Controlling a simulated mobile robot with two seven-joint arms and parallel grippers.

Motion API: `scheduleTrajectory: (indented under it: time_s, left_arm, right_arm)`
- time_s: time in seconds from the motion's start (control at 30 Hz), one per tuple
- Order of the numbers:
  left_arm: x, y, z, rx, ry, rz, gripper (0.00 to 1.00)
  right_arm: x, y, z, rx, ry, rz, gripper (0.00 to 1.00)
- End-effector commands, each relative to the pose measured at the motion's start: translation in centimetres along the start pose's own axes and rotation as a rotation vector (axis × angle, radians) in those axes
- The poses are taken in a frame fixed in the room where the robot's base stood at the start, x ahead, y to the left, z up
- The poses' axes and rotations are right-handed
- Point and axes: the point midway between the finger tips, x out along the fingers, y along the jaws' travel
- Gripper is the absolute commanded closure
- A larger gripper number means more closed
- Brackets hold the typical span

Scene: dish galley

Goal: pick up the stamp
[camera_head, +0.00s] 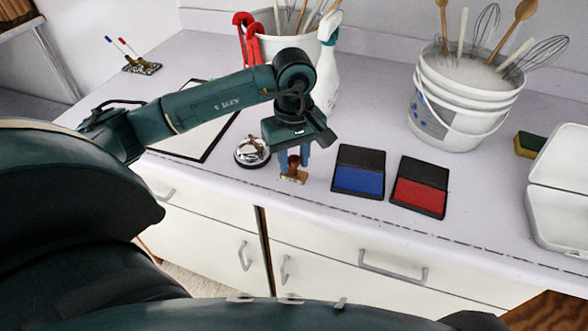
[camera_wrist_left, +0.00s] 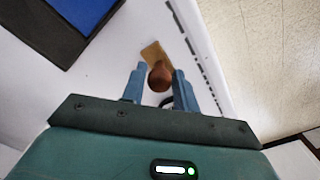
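The stamp (camera_head: 293,175) stands near the counter's front edge, with a brown rounded handle and a tan base. In the left wrist view its handle (camera_wrist_left: 159,76) shows between the fingertips, and its base lies beyond. My left gripper (camera_head: 294,158) points down over the stamp, one blue finger on each side of the handle. The left wrist view shows the same gripper (camera_wrist_left: 160,83) open, with a narrow gap beside the handle. Fingers partly hide the stamp in the head view. My right gripper is not in view.
A silver bell (camera_head: 252,152) stands close left of the stamp. A blue ink pad (camera_head: 358,181) and a red ink pad (camera_head: 420,192) lie to the right. A clipboard (camera_head: 200,138), a spray bottle (camera_head: 327,85) and a utensil bucket (camera_head: 460,115) stand farther off.

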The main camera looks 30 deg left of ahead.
Motion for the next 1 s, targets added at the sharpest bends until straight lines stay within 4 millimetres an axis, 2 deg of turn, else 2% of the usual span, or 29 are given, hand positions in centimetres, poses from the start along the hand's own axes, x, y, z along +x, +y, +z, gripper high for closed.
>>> scheduleTrajectory:
  time_s: [0.03,0.33,0.63,0.77,1.0]
  left_arm:
    - [0.0,0.0,0.0,0.0,0.0,0.0,0.74]
    - [0.0,0.0,0.0,0.0,0.0,0.0,0.98]
    - [-0.6,0.1,-0.1,0.0,0.001,0.003,0.98]
    - [-2.6,0.1,-0.1,-0.001,0.004,0.006,0.98]
    - [-7.5,0.1,-0.1,0.0,0.003,0.005,0.98]
  right_arm:
    - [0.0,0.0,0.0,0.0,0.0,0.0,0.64]
    - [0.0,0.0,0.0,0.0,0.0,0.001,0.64]
    - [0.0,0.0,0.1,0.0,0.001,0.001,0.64]
    - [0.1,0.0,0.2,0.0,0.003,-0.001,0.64]
    - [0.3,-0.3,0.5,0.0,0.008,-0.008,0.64]
